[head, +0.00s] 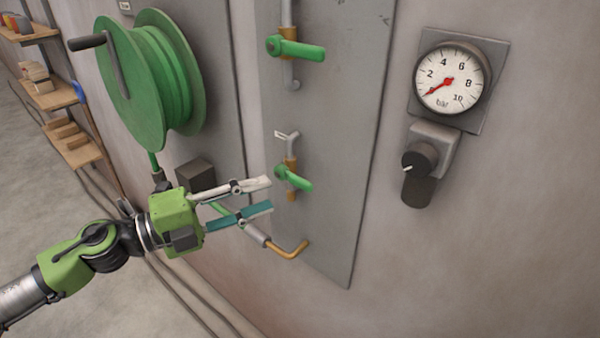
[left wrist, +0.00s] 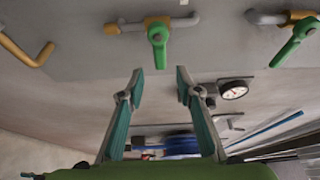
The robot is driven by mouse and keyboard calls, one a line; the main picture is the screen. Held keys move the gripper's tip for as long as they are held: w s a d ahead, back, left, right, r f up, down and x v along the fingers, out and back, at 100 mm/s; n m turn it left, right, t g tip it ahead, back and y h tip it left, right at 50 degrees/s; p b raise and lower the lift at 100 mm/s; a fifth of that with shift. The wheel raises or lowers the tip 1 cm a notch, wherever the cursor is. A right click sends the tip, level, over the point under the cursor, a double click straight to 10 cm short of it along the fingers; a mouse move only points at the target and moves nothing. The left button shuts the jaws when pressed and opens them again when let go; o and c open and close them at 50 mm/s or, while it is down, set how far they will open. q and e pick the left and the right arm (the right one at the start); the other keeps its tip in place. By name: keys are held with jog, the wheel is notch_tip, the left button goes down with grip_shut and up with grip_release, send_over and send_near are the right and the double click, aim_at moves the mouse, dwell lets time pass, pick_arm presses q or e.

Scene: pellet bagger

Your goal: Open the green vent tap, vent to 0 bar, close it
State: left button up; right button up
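Two green lever taps sit on a grey wall panel. The lower tap (head: 296,179) has its lever crosswise to its short brass-bodied pipe; the upper tap (head: 300,49) also has its lever crosswise. I cannot tell by lettering which is the vent tap. My left gripper (head: 264,194) is open and empty, just left of the lower tap, apart from it. In the left wrist view the lower tap (left wrist: 157,45) shows ahead between the fingertips, and the upper tap (left wrist: 295,42) is at the right. The pressure gauge (head: 449,78) has its red needle near the low end, about 0. My right gripper is not in view.
A black knob (head: 418,160) is below the gauge. A green hose reel (head: 150,80) with a crank handle stands out from the wall above my left arm. A bent brass pipe (head: 291,252) is below the lower tap. Shelves (head: 55,95) are at far left.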

aim_at(297, 185)
pick_arm(q)
jog(key=p+x, duration=0.4)
jog(key=x, duration=0.4)
jog(key=shift+w+d+r, duration=0.1)
jog(key=shift+d, duration=0.15)
jog(key=shift+w+d, duration=0.15)
jog(key=shift+d, duration=0.1)
jog(key=shift+c, duration=0.4)
grip_shut()
